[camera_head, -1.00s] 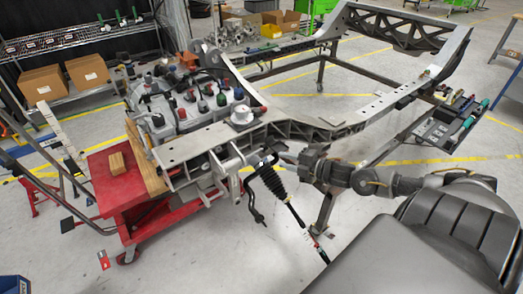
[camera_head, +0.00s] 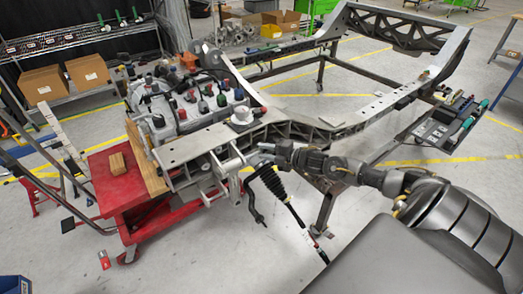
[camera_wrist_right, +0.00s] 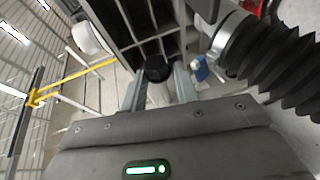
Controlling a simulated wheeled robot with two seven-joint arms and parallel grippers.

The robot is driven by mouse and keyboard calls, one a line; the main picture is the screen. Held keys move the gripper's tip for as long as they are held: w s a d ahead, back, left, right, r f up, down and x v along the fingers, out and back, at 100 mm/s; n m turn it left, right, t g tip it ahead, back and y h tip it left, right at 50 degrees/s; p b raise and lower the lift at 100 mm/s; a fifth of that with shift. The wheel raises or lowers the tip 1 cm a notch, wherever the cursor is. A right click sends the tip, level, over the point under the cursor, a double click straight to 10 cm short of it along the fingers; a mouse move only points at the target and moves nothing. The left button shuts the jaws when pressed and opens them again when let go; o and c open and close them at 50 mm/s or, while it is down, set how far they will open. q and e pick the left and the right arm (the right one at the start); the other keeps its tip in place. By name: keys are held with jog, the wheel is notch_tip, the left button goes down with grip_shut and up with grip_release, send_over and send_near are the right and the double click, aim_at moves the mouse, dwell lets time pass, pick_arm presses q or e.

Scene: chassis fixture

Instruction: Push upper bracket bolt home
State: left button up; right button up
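The upper bracket (camera_head: 230,165) is a pale metal mount at the front end of the chassis frame, above a black ribbed boot (camera_head: 269,179). My right gripper (camera_head: 265,148) reaches in from the right, close against the bracket's upper right side. In the right wrist view its two fingers (camera_wrist_right: 160,85) stand apart. A dark round piece (camera_wrist_right: 157,69), possibly the bolt's head, shows between the fingertips; contact with them is unclear. The bolt is too small to make out in the head view. My left gripper is out of view.
The ribbed boot (camera_wrist_right: 270,60) is close on the right of the wrist view. A red cart (camera_head: 118,185) with wood blocks stands left of the frame. A tool tray (camera_head: 445,125) is at the right. Open floor lies in front.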

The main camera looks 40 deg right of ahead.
aim_at(253, 155)
jog(key=shift+x, duration=0.9)
grip_shut()
jog(key=shift+a+p, duration=0.6)
jog(key=shift+a, duration=1.6)
grip_release()
jog(key=shift+d, duration=0.1)
